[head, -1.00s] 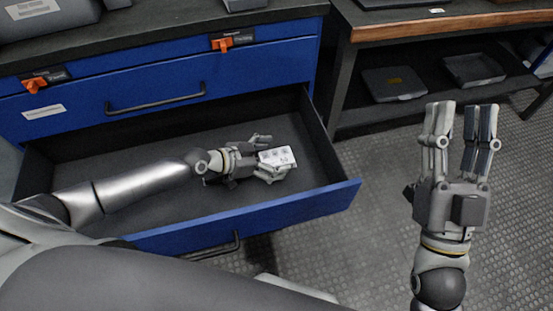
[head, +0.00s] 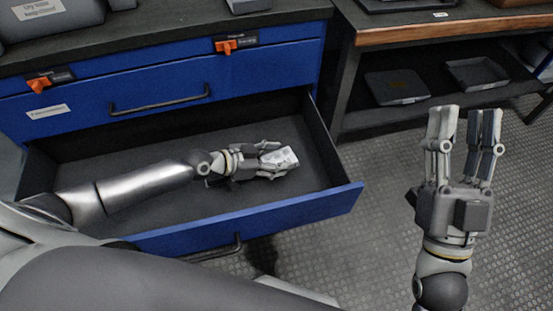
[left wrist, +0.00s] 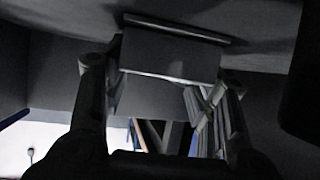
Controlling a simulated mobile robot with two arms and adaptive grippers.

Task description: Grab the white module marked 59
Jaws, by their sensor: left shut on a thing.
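The white module (head: 280,159) is inside the open lower drawer, near its right end. Its pale face carries dark marks, too small to read as 59. My left gripper (head: 272,160) reaches in from the left and is shut on the module, one finger on each side. In the left wrist view a dark, shaded block (left wrist: 170,55) sits between the fingers; its marking does not show there. My right gripper (head: 464,112) is raised over the floor at the right, with its fingers apart and empty.
Orange latches (head: 226,46) sit near the top. A bench (head: 450,32) with trays on its shelf stands at the right.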

